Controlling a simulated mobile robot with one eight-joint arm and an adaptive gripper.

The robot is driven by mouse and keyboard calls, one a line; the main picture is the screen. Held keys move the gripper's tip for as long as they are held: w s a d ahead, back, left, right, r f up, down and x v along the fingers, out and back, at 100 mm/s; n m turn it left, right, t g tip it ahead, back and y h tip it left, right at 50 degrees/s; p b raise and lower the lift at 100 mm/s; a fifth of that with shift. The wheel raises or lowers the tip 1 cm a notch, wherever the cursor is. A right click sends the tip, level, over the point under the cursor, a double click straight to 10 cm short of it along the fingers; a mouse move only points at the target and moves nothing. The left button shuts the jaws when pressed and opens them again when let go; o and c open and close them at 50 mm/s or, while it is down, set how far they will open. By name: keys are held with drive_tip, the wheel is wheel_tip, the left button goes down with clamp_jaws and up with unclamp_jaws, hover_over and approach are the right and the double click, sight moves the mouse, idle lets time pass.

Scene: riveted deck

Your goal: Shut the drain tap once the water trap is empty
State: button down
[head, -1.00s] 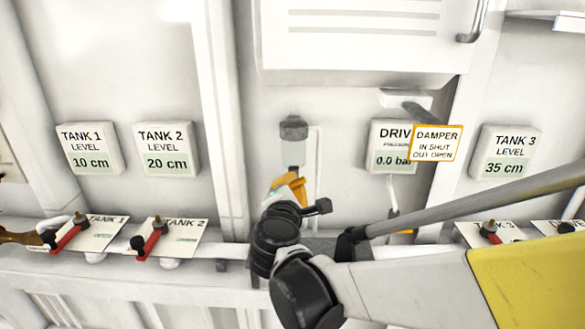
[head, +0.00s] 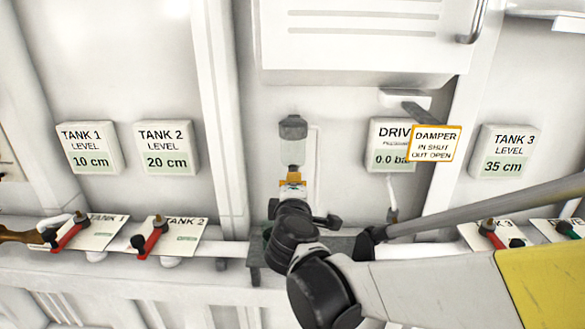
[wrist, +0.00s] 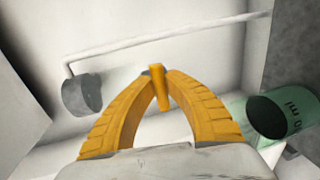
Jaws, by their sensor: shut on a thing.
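The water trap is a clear bowl (head: 292,153) under a grey cap (head: 293,127) on the wall in the head view. I cannot make out a water level in it. My gripper (wrist: 158,76) has its two yellow fingers closed on a slim orange-yellow lever (wrist: 161,93), which looks like the drain tap's handle. In the head view my gripper (head: 291,180) is just below the bowl, and my wrist hides most of the tap.
A thin white pipe (wrist: 165,38) and a grey cylinder (wrist: 82,95) lie near my fingers. Level panels for tank 1 (head: 89,148), tank 2 (head: 166,148) and tank 3 (head: 502,152) hang on the wall. Red-handled valves (head: 150,240) line the pipe below. A damper tag (head: 434,143) hangs right.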

idle(0.3)
drive_tip(key=c, duration=1.4)
unclamp_jaws()
drive_tip(key=s+r, duration=0.2)
drive_tip(key=s, duration=0.9)
drive_tip(key=shift+s+a+r, duration=0.15)
drive_tip(key=shift+s, duration=0.25)
